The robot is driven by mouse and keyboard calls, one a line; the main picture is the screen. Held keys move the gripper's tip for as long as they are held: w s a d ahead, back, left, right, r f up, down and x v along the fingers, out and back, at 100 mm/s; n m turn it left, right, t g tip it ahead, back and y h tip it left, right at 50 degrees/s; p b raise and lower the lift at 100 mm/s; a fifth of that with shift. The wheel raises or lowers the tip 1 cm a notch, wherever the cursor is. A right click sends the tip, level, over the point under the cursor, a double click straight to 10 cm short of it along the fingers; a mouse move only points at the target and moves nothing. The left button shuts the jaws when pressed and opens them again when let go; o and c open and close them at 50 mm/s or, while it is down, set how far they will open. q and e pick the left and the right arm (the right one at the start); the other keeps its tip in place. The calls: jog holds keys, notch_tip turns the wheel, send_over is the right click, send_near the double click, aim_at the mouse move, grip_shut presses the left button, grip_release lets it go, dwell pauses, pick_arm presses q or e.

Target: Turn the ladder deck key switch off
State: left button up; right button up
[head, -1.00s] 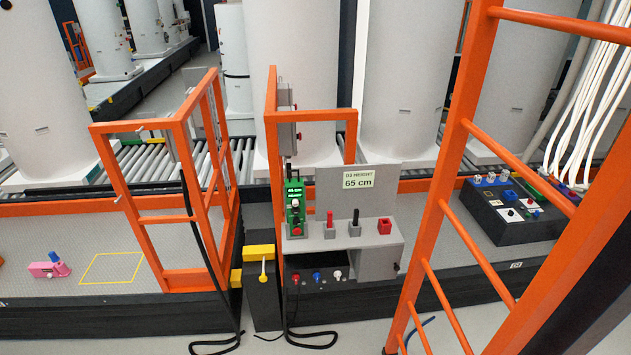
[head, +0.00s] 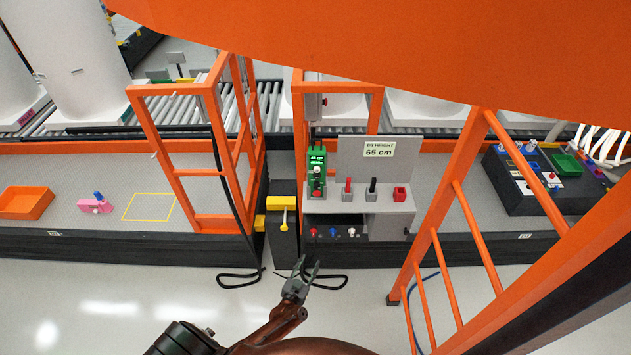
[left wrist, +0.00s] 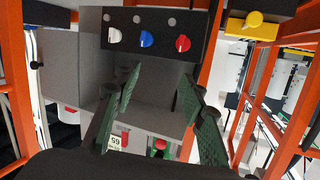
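A low black panel under the grey console (head: 380,222) carries a red knob (head: 313,232), a blue knob (head: 333,232) and a white knob (head: 350,232). In the left wrist view, seen upside down, the white (left wrist: 115,36), blue (left wrist: 147,39) and red (left wrist: 182,43) knobs sit beyond the fingertips. Which one is the ladder deck key switch I cannot read. My left gripper (head: 306,265) is open and empty, in front of and below the panel, apart from it. Its spread green fingers (left wrist: 162,90) show in the left wrist view. My right gripper is not in view.
A yellow-topped black post (head: 283,200) stands left of the panel. An orange ladder (head: 440,235) rises at the right, and a wide orange band (head: 430,60) crosses the top. Black cables (head: 238,280) lie on the floor. A green device (head: 317,172) stands on the console.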

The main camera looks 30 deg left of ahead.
aim_at(317, 187)
pick_arm(q)
jog(key=w+a+r+n+y+p, duration=0.1)
jog(key=w+r+n+y+p, duration=0.3)
jog(key=r, duration=0.9)
jog(key=w+a+r+n+y+p, duration=0.1)
jog(key=w+r+y+p, duration=0.3)
jog(key=r, duration=1)
jog(key=shift+h, duration=0.7)
jog(key=b+x, duration=0.1)
jog(key=x, duration=0.7)
jog(key=shift+w+d+b, duration=0.35)
jog(key=shift+b, duration=0.05)
jog(key=shift+w+a+n, duration=0.2)
jog(key=shift+w+n, duration=0.1)
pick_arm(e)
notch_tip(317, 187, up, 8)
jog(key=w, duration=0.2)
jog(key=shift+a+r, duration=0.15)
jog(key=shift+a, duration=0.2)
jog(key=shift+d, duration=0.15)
pick_arm(q)
jog(key=c, duration=0.3)
grip_shut()
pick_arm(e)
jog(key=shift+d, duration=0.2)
